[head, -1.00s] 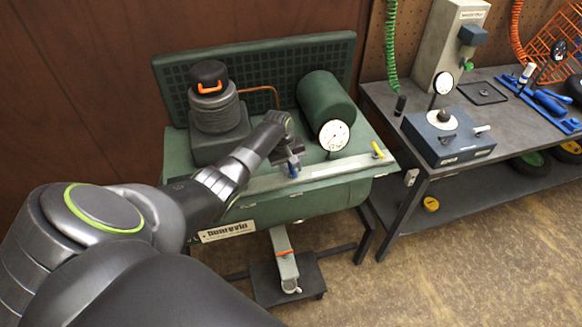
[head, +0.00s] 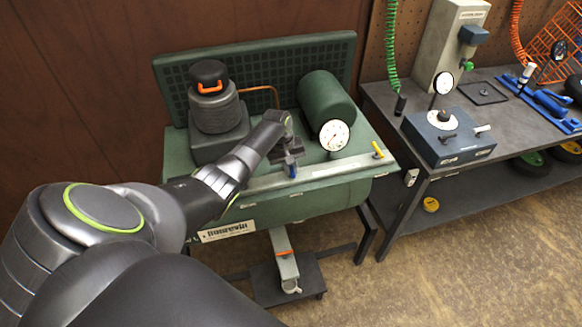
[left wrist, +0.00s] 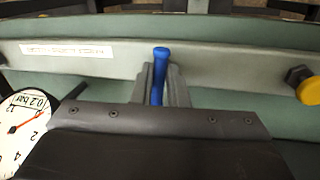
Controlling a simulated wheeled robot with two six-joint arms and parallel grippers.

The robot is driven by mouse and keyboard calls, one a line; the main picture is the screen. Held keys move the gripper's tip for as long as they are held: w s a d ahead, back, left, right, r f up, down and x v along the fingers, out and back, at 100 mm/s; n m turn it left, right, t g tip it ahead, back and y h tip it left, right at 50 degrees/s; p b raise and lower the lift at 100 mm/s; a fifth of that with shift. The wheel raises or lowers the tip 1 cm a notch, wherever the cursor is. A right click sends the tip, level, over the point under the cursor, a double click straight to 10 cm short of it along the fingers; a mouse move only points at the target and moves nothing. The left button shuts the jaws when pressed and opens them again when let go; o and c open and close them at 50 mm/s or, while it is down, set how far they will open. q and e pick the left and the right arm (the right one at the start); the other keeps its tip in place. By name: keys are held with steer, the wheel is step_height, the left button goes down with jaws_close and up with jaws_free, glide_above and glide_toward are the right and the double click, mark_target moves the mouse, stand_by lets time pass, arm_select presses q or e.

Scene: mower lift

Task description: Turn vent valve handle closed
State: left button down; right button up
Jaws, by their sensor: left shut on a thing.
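A blue valve handle (head: 291,169) stands at the front rail of the green compressor unit. My left gripper (head: 289,158) is at this handle. In the left wrist view the blue handle (left wrist: 161,56) sits between the two grey fingers (left wrist: 160,84), its rounded end sticking out past them. The fingers are shut on it. The valve body under the handle is hidden. A yellow handle (head: 378,149) is on the same rail, farther right, apart from the gripper. My right gripper is not in view.
A white dial gauge (head: 334,135) stands just right of my gripper, before a green tank (head: 325,100). A dark ribbed cylinder (head: 215,108) with an orange handle is behind my forearm. A workbench (head: 386,98) stands to the right.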

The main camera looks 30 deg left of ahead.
arm_select(q)
steer(key=m+b, duration=0.1)
steer(key=m, duration=0.3)
steer(key=shift+a+g, duration=0.15)
steer(key=shift+g, duration=0.25)
steer(key=m, duration=0.2)
steer(key=m+b, duration=0.1)
steer(key=m, duration=0.1)
steer(key=shift+a+f+g+h, duration=0.1)
steer(key=shift+a+g+h, duration=0.05)
steer(key=shift+g+h, duration=0.15)
steer(key=m+b, duration=0.2)
steer(key=m, duration=0.2)
steer(key=shift+w+a+g+b, duration=0.15)
steer(key=shift+g+b, duration=0.2)
steer(key=shift+g, duration=0.05)
steer(key=m+b, duration=0.1)
steer(key=m, duration=0.3)
steer(key=shift+w+m+g+b, duration=0.1)
steer(key=shift+m+g+b, duration=0.2)
steer(key=shift+g+b, duration=0.1)
steer(key=shift+a+m, duration=0.1)
steer(key=shift+m, duration=0.2)
steer(key=c, duration=1.4)
jaws_free()
steer(key=shift+c, duration=0.2)
